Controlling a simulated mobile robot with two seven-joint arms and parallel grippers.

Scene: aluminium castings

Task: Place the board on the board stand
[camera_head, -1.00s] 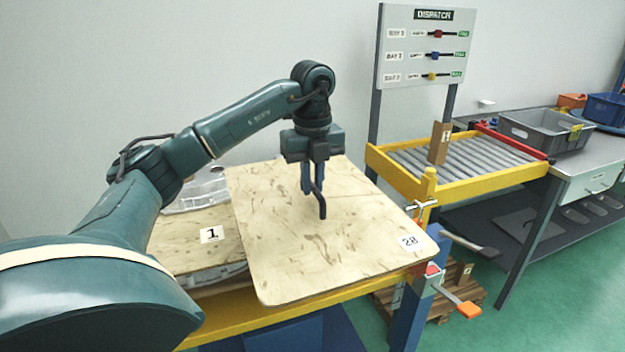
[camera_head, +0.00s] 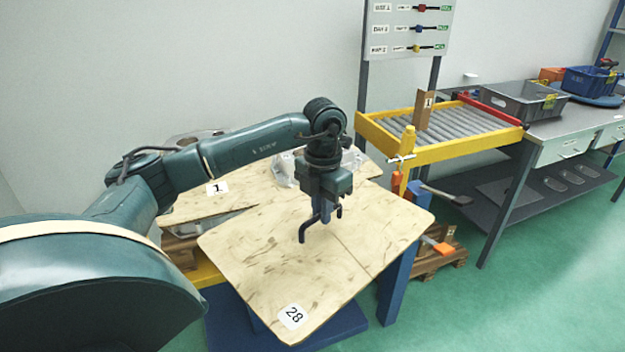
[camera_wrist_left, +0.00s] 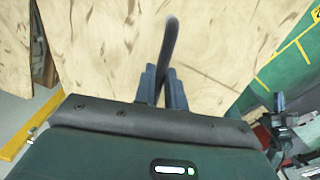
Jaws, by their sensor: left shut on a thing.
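A light plywood board (camera_head: 270,255) labelled 28 hangs from my left gripper (camera_head: 326,205), which is shut on the board's dark bent handle. Its label end points toward the bottom of the head view. In the left wrist view the dark handle (camera_wrist_left: 169,50) rises between the fingers (camera_wrist_left: 163,88), with plywood (camera_wrist_left: 110,40) behind it. Another plywood surface (camera_head: 385,222) shows to the right, past a seam; I cannot tell how far apart the two are. I cannot make out a board stand for certain. My right gripper is not in view.
A board labelled 1 (camera_head: 195,208) lies behind, with pale castings (camera_head: 283,170) near it. Green floor at the right is open.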

